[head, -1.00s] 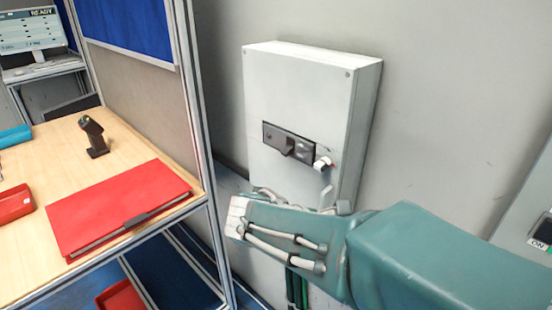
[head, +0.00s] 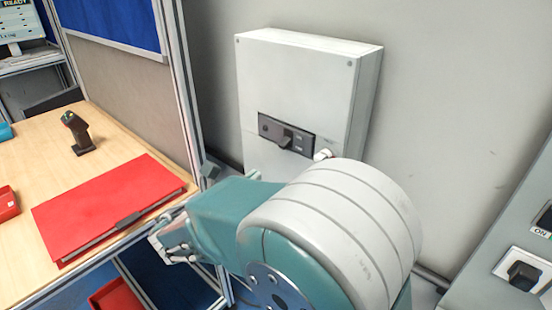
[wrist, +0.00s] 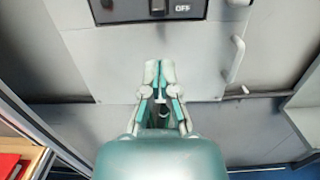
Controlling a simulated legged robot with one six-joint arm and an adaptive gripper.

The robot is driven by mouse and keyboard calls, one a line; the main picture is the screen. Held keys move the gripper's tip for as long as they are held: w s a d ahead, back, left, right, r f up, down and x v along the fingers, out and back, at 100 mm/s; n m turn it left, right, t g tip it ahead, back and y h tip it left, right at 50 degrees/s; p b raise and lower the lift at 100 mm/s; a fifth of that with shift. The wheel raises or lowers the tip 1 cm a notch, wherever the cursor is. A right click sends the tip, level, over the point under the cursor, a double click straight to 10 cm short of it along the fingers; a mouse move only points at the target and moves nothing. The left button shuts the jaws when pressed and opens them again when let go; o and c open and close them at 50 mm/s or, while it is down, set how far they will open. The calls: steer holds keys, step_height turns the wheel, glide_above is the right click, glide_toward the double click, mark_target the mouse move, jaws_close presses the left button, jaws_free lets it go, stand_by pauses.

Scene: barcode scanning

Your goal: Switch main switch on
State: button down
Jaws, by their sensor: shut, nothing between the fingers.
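A grey switch box (head: 290,80) stands against the wall in the head view. Its black switch panel (head: 272,128) has a dark lever (head: 285,141). In the wrist view the panel (wrist: 125,10) is cut off by the top edge, with the lever (wrist: 157,8) beside an "OFF" label. My gripper (wrist: 159,68) is shut and empty, pointing at the grey front below the panel. Its fingertips appear below the lever; I cannot tell if they touch the box. In the head view my arm covers the box's lower part.
A white knob (head: 323,154) sits by the panel. A light handle (wrist: 236,58) is right of my gripper in the wrist view. A wooden table (head: 105,130) with a red binder (head: 105,205) stands left. Another cabinet with a black knob (head: 523,275) is at right.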

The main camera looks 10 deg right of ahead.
mark_target(283, 143)
steer(key=x, duration=0.9)
steer(key=shift+w+d, duration=0.2)
steer(key=shift+d, duration=0.1)
steer(key=shift+a, duration=0.15)
steer(key=shift+s+a+r+g+y, duration=0.15)
steer(key=shift+r+g+y, duration=0.15)
steer(key=shift+g+y, duration=0.35)
steer(key=shift+s+a+r+g+y, duration=0.15)
steer(key=shift+r+g+y, duration=0.25)
steer(key=shift+y, duration=0.45)
steer(key=shift+s+a+r+g+y, duration=0.1)
steer(key=shift+r+g+y, duration=0.2)
steer(key=shift+g+y, duration=0.4)
steer(key=shift+a+r+g+y, duration=0.1)
steer(key=shift+r+g+y, duration=0.3)
steer(key=shift+y, duration=0.4)
stand_by(2.2)
steer(key=shift+r, duration=0.75)
